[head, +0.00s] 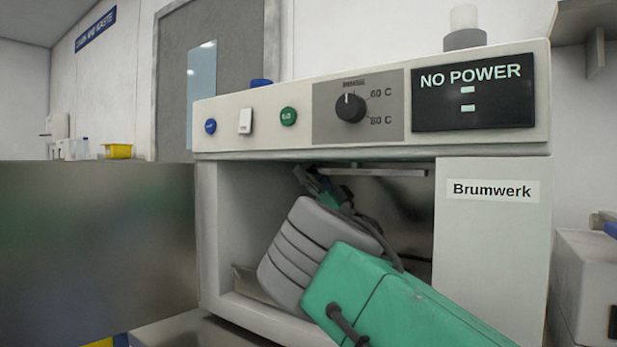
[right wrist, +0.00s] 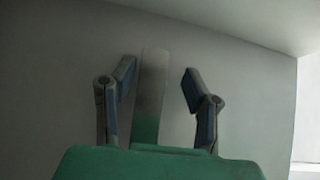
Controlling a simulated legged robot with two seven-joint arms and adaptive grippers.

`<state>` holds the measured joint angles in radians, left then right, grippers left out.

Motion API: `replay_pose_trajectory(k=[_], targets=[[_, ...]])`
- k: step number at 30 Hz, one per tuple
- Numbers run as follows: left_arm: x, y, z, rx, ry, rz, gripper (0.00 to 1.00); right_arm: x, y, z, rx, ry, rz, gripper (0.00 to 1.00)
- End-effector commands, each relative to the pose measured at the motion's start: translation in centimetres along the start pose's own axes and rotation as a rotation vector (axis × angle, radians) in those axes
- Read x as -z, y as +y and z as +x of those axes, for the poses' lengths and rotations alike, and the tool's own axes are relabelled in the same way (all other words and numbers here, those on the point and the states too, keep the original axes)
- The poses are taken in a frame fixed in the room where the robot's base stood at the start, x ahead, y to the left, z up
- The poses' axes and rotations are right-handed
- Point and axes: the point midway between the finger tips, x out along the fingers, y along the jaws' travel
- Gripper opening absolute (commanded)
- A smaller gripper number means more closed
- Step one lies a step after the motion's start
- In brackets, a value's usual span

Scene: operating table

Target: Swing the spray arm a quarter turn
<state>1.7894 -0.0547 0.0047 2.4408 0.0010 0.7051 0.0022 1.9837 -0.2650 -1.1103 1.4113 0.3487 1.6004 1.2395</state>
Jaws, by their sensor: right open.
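The spray arm (head: 375,171) is a flat grey metal bar just under the roof of the open washer chamber, running left to right in the head view. My right gripper (head: 312,182) is inside the chamber near the bar's left end. In the right wrist view the right gripper (right wrist: 158,85) has its two fingers apart. A narrow grey strip (right wrist: 152,85), apparently the spray arm, shows between them; I cannot tell whether either finger touches it. My forearm hides part of the chamber. My left gripper is not in view.
The washer's control panel (head: 365,108) is above the opening, with a dial (head: 350,108) and a display (head: 472,92) reading NO POWER. The Brumwerk front panel (head: 492,250) bounds the opening at right. A large dark panel (head: 95,250) stands at left.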

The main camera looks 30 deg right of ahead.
Motion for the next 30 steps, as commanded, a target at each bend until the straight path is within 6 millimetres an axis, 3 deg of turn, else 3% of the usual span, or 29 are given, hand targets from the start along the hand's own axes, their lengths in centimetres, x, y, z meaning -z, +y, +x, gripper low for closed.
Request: replay_pose_trajectory(k=[6, 7, 10, 30], targets=[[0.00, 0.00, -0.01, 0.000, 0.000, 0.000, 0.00, 0.02, 0.28, -0.10, -0.003, 0.000, 0.000, 0.41], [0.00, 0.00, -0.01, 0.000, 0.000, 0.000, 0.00, 0.02, 0.30, -0.11, -0.003, 0.000, 0.000, 0.34], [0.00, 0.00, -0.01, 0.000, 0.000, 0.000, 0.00, 0.02, 0.27, -0.11, -0.003, 0.000, 0.000, 0.00], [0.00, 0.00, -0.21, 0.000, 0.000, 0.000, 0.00, 0.07, 0.32, -0.08, 0.020, 0.001, 0.025, 0.00]])
